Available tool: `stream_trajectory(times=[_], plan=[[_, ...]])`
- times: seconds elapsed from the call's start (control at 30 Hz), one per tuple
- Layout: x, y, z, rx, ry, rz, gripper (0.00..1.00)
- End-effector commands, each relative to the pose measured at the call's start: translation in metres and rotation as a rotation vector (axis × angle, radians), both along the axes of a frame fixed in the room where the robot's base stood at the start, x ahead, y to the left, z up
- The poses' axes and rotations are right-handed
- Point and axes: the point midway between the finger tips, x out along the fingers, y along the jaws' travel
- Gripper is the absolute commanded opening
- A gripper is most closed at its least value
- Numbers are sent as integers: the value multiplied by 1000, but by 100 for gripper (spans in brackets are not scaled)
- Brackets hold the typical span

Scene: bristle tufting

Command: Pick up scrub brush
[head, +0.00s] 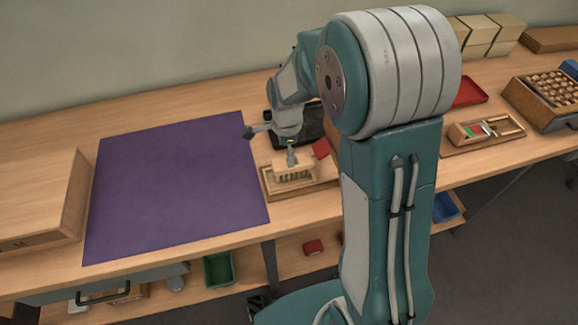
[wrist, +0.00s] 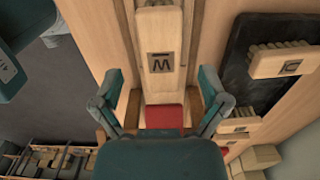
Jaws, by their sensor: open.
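A pale wooden scrub brush (head: 294,171) rests bristles down in a shallow wooden tray (head: 318,187) beside the purple mat. In the wrist view, a pale wooden block with a dark letter mark (wrist: 160,40), which looks like this brush, runs up the middle. My gripper (head: 272,143) is over the brush's far side in the head view. In the wrist view, my gripper (wrist: 161,85) is open, with one finger on each side of the block's line and nothing held. Whether the fingers are level with the block or above it, I cannot tell.
A red piece (head: 321,148) lies at the tray's far end. The purple mat (head: 180,185) is bare. A dark board (wrist: 262,60) carries another lettered block (wrist: 285,64). A wooden box (head: 42,205) stands at left; a red tray (head: 470,92) is at right.

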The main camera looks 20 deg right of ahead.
Motion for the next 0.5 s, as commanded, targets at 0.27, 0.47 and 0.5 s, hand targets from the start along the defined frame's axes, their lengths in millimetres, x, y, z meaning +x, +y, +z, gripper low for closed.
stream_trajectory(times=[0.27, 0.47, 0.5], plan=[[0, 3, -34, -4, 1, 3, 94], [1, -2, -61, -4, 4, 2, 94], [1, -4, -67, -4, 4, 2, 94]])
